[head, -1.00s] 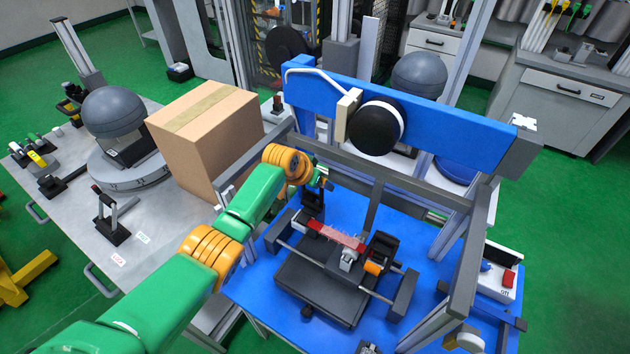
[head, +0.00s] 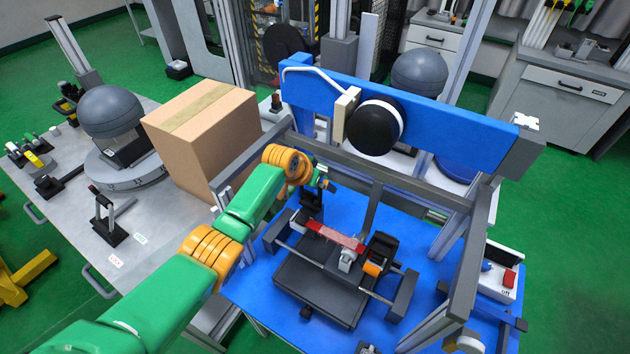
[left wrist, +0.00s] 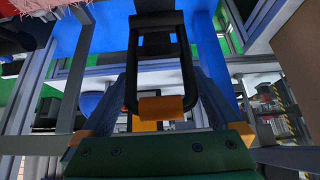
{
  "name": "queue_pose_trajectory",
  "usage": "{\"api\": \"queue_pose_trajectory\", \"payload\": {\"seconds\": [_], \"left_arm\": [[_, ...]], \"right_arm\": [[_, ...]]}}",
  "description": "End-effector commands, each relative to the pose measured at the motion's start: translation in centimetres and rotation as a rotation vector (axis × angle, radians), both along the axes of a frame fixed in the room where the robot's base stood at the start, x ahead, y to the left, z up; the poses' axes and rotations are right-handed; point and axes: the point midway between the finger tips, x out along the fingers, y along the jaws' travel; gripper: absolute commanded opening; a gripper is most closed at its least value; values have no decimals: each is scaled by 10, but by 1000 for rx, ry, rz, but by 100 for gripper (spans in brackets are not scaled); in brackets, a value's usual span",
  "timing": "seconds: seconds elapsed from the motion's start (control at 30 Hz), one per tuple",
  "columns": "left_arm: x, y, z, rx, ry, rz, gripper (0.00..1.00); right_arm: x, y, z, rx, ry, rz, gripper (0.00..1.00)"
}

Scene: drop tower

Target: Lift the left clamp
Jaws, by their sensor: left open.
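The left clamp (head: 312,203) is a dark upright piece at the left end of the black fixture on the blue table; my gripper partly hides it. In the left wrist view its black looped handle (left wrist: 187,65) with an orange grip (left wrist: 161,107) stands in front of my palm, between the fingers. My left gripper (head: 322,180) is open at the top of this clamp; it also shows in the left wrist view (left wrist: 160,118). I cannot tell whether the fingers touch the handle. A second clamp (head: 381,250) with an orange grip stands at the fixture's right. My right gripper is not in view.
A reddish bar (head: 334,237) lies between the clamps. A grey frame (head: 390,178) and a blue beam with a black round weight (head: 373,126) stand close behind my gripper. A cardboard box (head: 205,140) is left of it. A switch box (head: 497,275) sits at right.

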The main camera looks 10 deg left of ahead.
Motion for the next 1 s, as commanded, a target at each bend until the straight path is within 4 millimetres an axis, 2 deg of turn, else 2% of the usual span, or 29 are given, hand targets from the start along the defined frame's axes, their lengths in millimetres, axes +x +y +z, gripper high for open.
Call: {"api": "queue_pose_trajectory", "payload": {"seconds": [0.2, 0.5, 0.83, 0.87, 1.0], "left_arm": [[-11, 4, 22, 1, 0, -1, 97], [-31, 11, 50, 1, 4, -1, 97], [-35, 12, 55, 1, 6, -1, 97], [-35, 12, 55, 1, 6, -1, 95], [-35, 13, 50, -1, 6, 1, 57]], "right_arm": [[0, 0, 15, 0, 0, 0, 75], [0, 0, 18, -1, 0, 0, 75], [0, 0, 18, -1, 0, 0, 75], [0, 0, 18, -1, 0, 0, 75], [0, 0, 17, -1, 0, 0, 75]]}}
